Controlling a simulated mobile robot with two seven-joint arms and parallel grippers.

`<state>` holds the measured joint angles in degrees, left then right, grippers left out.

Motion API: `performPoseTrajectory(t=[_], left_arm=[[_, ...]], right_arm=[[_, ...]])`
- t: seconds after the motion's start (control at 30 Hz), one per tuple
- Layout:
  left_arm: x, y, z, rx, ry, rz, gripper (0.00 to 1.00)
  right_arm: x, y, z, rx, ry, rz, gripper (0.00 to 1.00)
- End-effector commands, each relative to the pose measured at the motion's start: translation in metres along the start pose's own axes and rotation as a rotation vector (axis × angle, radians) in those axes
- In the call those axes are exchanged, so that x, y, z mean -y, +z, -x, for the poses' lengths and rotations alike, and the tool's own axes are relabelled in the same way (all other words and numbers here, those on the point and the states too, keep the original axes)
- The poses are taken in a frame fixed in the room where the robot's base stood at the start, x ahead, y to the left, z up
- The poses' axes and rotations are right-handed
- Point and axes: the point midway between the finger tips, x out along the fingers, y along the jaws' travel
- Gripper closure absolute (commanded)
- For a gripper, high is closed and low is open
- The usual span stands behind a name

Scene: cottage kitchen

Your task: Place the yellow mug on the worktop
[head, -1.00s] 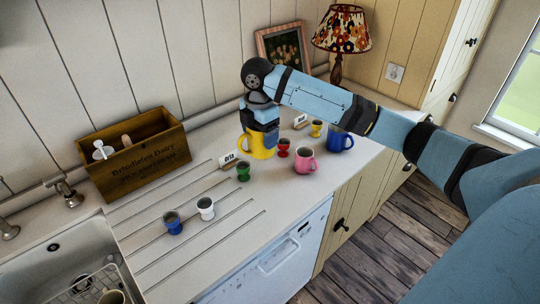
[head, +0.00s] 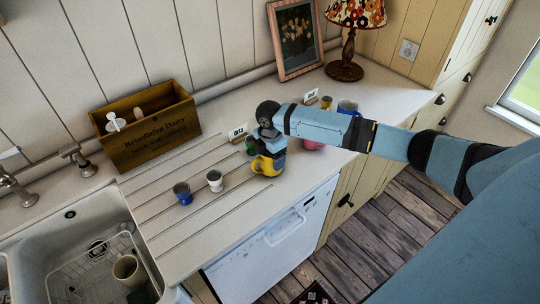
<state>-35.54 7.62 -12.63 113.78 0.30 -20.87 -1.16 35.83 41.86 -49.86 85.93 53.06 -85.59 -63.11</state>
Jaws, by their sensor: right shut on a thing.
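The yellow mug (head: 265,166) is at the front part of the white worktop (head: 240,203), right of the white egg cup. My right gripper (head: 269,150) comes down from above and is shut on the mug, hiding its upper part. I cannot tell whether the mug's base touches the worktop. My left gripper is not in view.
A blue egg cup (head: 182,193) and a white egg cup (head: 214,180) stand left of the mug. The sink (head: 75,240) is at left. Worktop in front is clear.

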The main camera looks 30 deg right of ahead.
Motion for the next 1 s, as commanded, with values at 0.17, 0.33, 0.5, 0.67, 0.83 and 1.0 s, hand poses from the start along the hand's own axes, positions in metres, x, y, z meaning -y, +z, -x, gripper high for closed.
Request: performPoseTrajectory(t=[0.17,0.33,0.5,0.67,0.83,1.0], left_arm=[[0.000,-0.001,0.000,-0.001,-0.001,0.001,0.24],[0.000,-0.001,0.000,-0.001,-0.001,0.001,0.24],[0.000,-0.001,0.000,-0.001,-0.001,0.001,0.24],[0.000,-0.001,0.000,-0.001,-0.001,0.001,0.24],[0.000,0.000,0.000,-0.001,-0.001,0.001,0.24],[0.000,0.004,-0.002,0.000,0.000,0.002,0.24]], right_arm=[[0.000,0.001,-0.005,0.001,0.002,0.000,0.51],[0.000,0.001,-0.006,0.001,0.001,0.000,0.51],[0.000,0.001,-0.008,0.001,0.001,0.000,0.00],[0.000,0.001,-0.008,0.001,0.001,0.000,0.00],[-0.001,0.000,0.002,0.000,0.003,0.000,0.00],[-0.001,0.001,0.032,0.001,0.005,0.000,0.00]])
